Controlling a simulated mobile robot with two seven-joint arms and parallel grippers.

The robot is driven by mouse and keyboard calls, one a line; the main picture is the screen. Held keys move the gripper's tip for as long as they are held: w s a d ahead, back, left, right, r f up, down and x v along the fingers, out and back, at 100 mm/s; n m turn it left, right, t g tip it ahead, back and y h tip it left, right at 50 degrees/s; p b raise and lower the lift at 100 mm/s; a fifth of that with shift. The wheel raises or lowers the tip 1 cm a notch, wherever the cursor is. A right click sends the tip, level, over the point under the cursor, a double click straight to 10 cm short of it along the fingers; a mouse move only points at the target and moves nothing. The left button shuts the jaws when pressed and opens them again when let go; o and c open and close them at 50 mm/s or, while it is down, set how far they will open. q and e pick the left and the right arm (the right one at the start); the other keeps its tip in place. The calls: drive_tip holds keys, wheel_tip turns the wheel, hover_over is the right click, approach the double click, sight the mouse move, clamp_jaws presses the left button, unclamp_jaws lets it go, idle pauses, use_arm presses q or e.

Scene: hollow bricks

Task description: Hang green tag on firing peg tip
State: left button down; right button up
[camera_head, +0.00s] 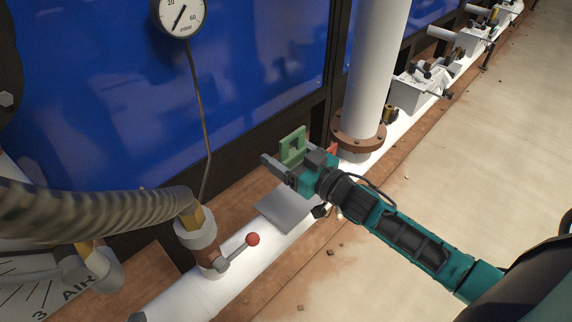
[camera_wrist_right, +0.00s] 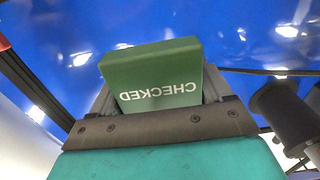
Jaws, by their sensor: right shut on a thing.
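The green tag (camera_head: 292,144) stands up at the fingers of my right gripper (camera_head: 289,163), in front of the dark lower frame of the blue panel. In the right wrist view the tag (camera_wrist_right: 152,76) is a thick green block with the word CHECKED upside down. My right gripper (camera_wrist_right: 158,108) is shut on it. In the head view the tag shows a square opening. I cannot make out the firing peg or its tip for certain in either view. My left gripper is not in view.
A white upright pipe (camera_head: 375,65) with a brown flange (camera_head: 358,135) stands just right of the gripper. A grey plate (camera_head: 285,210) lies below it on the white pipe. A red-knobbed lever (camera_head: 253,239) and a ribbed hose (camera_head: 90,220) are at left. The floor at right is open.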

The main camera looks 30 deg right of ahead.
wheel_tip(320, 180, up, 6)
drive_tip(key=shift+f+p, duration=0.1)
drive_tip(key=shift+p, duration=0.7)
drive_tip(key=shift+r, duration=0.25)
drive_tip(key=p, duration=1.1)
approach(294, 136)
drive_tip(key=s+d+r, duration=0.3)
drive_tip(key=s+r, duration=0.1)
drive_tip(key=s, duration=0.3)
use_arm(q)
wheel_tip(294, 136, up, 9)
drive_tip(key=s+a+y, duration=0.1)
drive_tip(key=a, duration=0.1)
drive_tip(key=shift+s+a, duration=0.3)
drive_tip(key=shift+a, duration=0.05)
use_arm(e)
drive_tip(key=shift+s+a+r, duration=0.15)
use_arm(q)
drive_tip(key=shift+r, duration=0.1)
